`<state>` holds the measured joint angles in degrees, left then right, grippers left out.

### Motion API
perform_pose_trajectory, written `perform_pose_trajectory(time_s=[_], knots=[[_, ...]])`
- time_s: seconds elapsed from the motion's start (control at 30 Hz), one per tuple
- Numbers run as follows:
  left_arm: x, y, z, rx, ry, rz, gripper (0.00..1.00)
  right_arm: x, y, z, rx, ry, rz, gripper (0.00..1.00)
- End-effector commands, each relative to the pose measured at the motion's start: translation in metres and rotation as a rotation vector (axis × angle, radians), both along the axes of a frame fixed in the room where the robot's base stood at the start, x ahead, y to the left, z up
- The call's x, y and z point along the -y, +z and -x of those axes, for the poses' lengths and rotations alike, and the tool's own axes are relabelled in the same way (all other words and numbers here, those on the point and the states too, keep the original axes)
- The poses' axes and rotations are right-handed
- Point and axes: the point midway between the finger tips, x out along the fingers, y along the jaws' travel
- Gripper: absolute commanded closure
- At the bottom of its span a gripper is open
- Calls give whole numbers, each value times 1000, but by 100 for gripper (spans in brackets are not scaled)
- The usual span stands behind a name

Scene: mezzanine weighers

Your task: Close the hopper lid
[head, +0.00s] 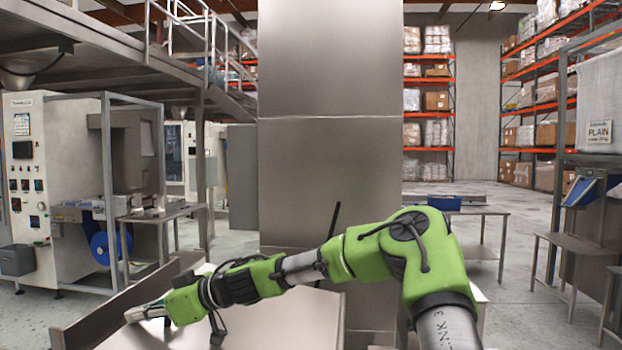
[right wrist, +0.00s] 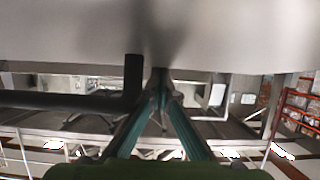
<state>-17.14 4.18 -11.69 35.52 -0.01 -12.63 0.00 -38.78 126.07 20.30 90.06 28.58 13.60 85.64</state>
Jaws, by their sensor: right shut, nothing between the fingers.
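A broad pale steel surface (head: 250,325), which looks like the hopper's lid or top, lies low in front of me in the head view. I cannot tell which, or how far it is open. My right gripper (head: 140,312) is at the surface's left side. In the right wrist view its teal fingers (right wrist: 160,78) are shut and empty, with their tips close to a grey metal face (right wrist: 230,35). Contact cannot be told. A black bar (right wrist: 132,80) is just left of the fingertips. A thin black rod (head: 331,218) rises behind my right arm. My left gripper is out of view.
A tall steel panel (head: 328,75) stands upright at the centre and blocks the view behind. A raised metal edge (head: 95,325) runs along the left. A machine (head: 80,180) stands at left, a steel table (head: 480,208) behind at right, benches (head: 575,245) farther right.

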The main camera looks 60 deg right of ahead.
Motion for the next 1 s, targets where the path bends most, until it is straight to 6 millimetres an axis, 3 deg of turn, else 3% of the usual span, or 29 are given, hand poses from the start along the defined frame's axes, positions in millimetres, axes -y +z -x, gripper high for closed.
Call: perform_pose_trajectory(time_s=[0.4, 1.0], knots=[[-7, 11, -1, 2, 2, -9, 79, -5, -65, -9, -147, 1, 75, 100], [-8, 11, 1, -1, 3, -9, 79, -6, -82, -7, -179, 4, 89, 100]])
